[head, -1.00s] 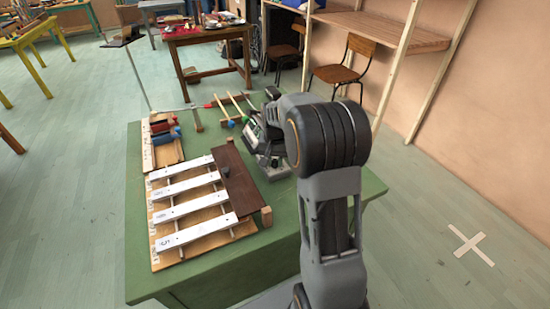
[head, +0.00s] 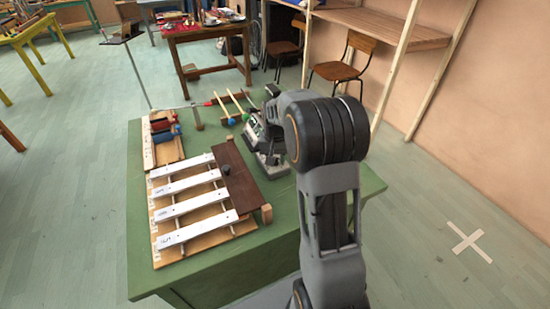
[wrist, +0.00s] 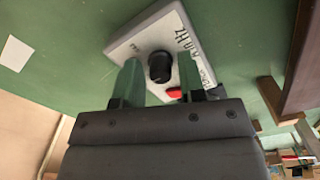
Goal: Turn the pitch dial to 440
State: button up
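The pitch dial is a black round knob (wrist: 160,66) on a pale grey box (wrist: 142,45) with printed lettering that includes "Hz". A red part (wrist: 174,92) sits beside the knob. The dial's setting cannot be read. My gripper (wrist: 159,62) is open, with one finger on each side of the knob in the wrist view. I see gaps beside the knob but cannot tell how far down the fingers reach. In the head view, the box (head: 272,168) shows partly below my gripper, and my arm hides the knob.
A row of white metal bars (head: 185,184) on a wooden base lies left of the box, beside a dark brown board (head: 236,172). Red and blue cylinders (head: 165,130) and several mallets (head: 232,108) lie farther back. The green table (head: 283,215) is bare at the front right.

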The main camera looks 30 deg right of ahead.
jog(key=shift+o, duration=1.2)
jog(key=shift+r, duration=0.1)
notch_tip(320, 180, up, 14)
jog(key=p, duration=0.2)
jog(key=shift+f, duration=0.2)
